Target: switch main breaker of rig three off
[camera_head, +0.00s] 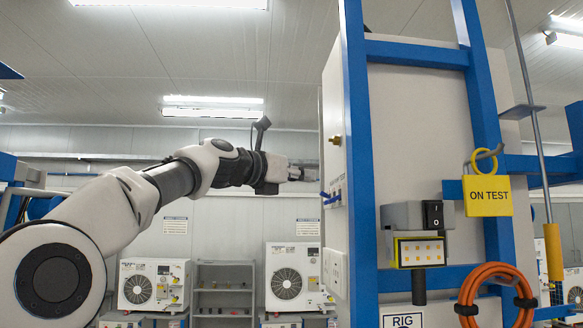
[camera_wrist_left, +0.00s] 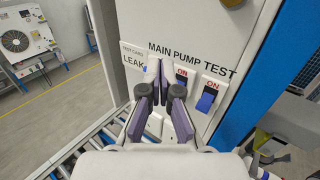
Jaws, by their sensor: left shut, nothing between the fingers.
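In the left wrist view, a white panel lettered MAIN PUMP TEST (camera_wrist_left: 193,58) carries a row of blue-lever switches. The switch under MAIN is mostly hidden behind my left gripper (camera_wrist_left: 158,82); only a bit of blue shows beside the fingertips, so its position cannot be told. The PUMP switch (camera_wrist_left: 182,76) shows a red ON mark and is partly covered by a finger. The TEST switch (camera_wrist_left: 207,98) shows red ON. In the head view my left gripper (camera_head: 303,172) is shut and empty, just left of the panel and its blue levers (camera_head: 332,194). My right gripper is out of view.
The cabinet's blue frame post (camera_head: 358,150) stands right of the panel. The RIG sign (camera_head: 403,319) is cut off. Free air lies left.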

